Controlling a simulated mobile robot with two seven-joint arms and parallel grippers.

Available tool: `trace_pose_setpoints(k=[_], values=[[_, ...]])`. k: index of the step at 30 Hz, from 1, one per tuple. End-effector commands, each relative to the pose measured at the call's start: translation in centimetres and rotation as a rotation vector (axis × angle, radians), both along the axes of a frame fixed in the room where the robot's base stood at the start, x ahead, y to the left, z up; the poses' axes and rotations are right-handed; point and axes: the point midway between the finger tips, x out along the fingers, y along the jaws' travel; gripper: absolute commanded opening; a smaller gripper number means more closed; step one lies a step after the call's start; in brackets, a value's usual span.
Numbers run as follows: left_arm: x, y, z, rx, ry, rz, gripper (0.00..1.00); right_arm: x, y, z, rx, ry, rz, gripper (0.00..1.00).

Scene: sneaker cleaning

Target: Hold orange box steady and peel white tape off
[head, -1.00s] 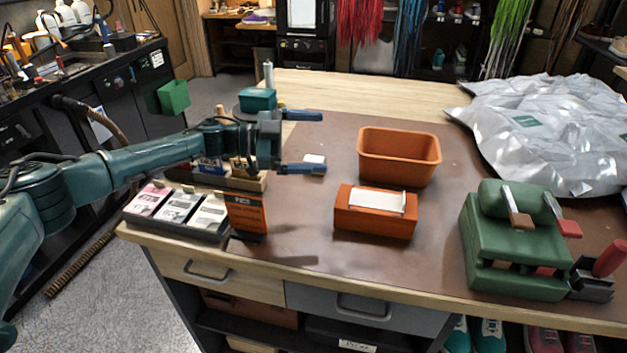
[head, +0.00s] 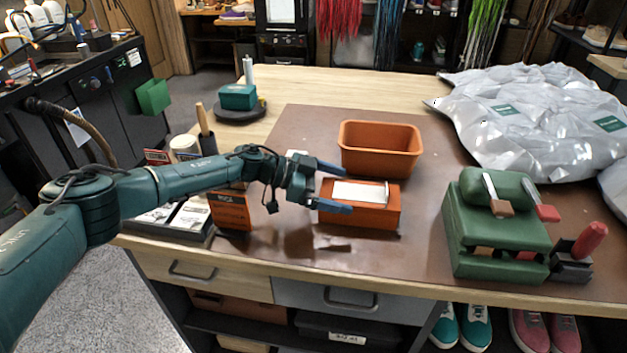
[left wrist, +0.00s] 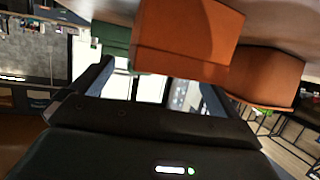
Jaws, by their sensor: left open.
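The orange box (head: 378,216) sits on the brown mat with white tape (head: 362,193) lying along its top. The tape's right end stands up a little. My left gripper (head: 347,190) is open, its blue fingers reaching over the left end of the box in the head view. I cannot tell whether they touch it. In the left wrist view the orange box (left wrist: 187,42) is close ahead of the open fingers, and nothing shows between them. The tape cannot be made out there. My right gripper is not in view.
An orange bin (head: 380,150) stands just behind the box. A green block-like holder (head: 492,235) with brushes stands to the right, and a crumpled silver bag (head: 540,120) lies at the back right. An orange-and-black carton (head: 231,211) stands left. The mat (head: 420,240) is clear between box and holder.

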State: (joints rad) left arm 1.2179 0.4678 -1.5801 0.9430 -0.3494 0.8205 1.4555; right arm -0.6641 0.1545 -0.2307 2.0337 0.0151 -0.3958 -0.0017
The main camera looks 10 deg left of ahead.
Motion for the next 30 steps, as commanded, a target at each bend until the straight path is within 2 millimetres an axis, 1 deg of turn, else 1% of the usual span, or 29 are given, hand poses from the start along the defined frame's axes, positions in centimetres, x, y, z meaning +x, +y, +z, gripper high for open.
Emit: trace_pose_setpoints(k=[1, 6, 12, 18, 30], values=[[0.1, -0.9, -0.3, 0.000, 0.000, -0.001, 1.00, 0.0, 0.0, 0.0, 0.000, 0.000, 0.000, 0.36], [0.5, -2.4, -0.9, 0.000, -0.001, 0.000, 1.00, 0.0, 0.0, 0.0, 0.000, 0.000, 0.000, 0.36], [0.6, -3.0, -1.1, 0.000, -0.001, 0.001, 1.00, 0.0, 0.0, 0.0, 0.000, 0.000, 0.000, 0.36], [0.6, -3.0, -1.1, 0.000, -0.001, 0.001, 1.00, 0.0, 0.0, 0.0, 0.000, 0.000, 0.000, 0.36], [0.6, -2.9, -1.1, 0.000, -0.001, 0.001, 0.67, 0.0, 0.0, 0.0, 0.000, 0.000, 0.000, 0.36]])
